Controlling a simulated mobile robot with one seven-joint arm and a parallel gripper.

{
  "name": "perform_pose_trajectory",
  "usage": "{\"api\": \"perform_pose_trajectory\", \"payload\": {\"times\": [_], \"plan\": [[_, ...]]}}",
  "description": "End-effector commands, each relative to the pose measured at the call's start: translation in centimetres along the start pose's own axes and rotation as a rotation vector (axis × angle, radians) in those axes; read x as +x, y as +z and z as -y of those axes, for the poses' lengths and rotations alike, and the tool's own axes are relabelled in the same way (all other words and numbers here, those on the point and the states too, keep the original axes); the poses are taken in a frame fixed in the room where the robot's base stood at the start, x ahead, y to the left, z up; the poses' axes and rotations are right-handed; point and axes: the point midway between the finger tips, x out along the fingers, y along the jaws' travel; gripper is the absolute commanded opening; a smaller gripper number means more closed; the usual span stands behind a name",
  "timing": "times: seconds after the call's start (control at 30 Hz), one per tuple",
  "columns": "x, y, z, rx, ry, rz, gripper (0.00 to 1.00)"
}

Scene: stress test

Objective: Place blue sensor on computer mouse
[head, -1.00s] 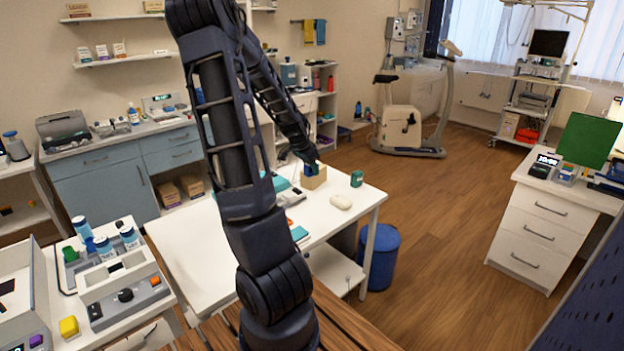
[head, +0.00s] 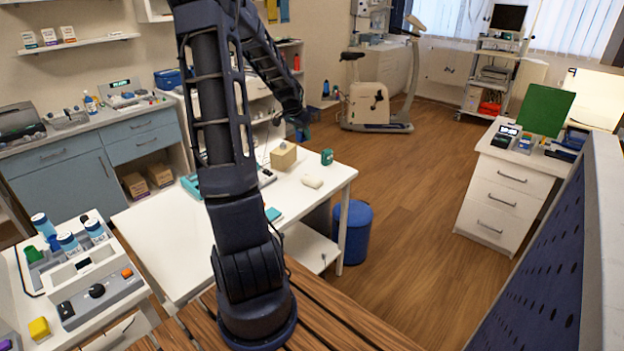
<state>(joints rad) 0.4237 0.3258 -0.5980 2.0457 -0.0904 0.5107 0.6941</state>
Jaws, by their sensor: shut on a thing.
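The white computer mouse (head: 313,182) lies on the white table near its right end. My gripper (head: 300,126) is small and dark in the head view, above the far side of the table. It is shut on a small blue thing, which looks like the blue sensor (head: 303,133), and holds it in the air beyond the mouse. The fingers and the sensor's shape are too small to make out well.
A tan box (head: 283,156) stands left of the mouse, and a green mug (head: 327,157) stands behind it. A teal item (head: 273,214) lies near the front edge.

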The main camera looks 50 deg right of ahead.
Motion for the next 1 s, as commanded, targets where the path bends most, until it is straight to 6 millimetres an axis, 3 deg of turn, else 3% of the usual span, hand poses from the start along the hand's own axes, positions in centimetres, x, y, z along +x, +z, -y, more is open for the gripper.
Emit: {"api": "perform_pose_trajectory", "payload": {"times": [0.23, 0.53, 1.0], "plan": [[0.1, -2.9, -1.1, -0.009, -0.008, -0.005, 0.08], [0.9, -3.6, -1.5, -0.016, -0.011, -0.005, 0.08], [10.0, 0.1, -1.5, -0.017, -0.010, -0.004, 0.08]]}}
